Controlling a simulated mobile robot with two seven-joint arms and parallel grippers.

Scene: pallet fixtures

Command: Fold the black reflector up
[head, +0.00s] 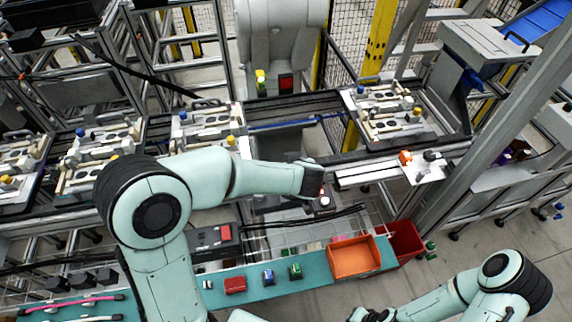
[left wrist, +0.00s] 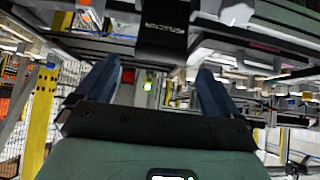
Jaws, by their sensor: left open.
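A black plate with pale lettering, apparently the black reflector (left wrist: 165,30), hangs in the upper middle of the left wrist view. My left gripper (left wrist: 155,82) is open, with its two blue-grey fingers spread below and to either side of the plate. Nothing shows between the fingers except distant background, and I cannot tell how far off the plate is. In the head view my left arm reaches right to the middle of the conveyor frame, and its wrist hides most of the reflector's area. My right gripper (head: 371,314) is at the bottom edge, partly cut off.
Pallet fixtures (head: 385,112) stand on the conveyor at both sides of my left wrist. A small plate with an orange button (head: 405,157) lies to the right. An orange bin (head: 355,258) and a red bin (head: 404,240) stand below. Black cables (head: 300,221) run beneath the wrist.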

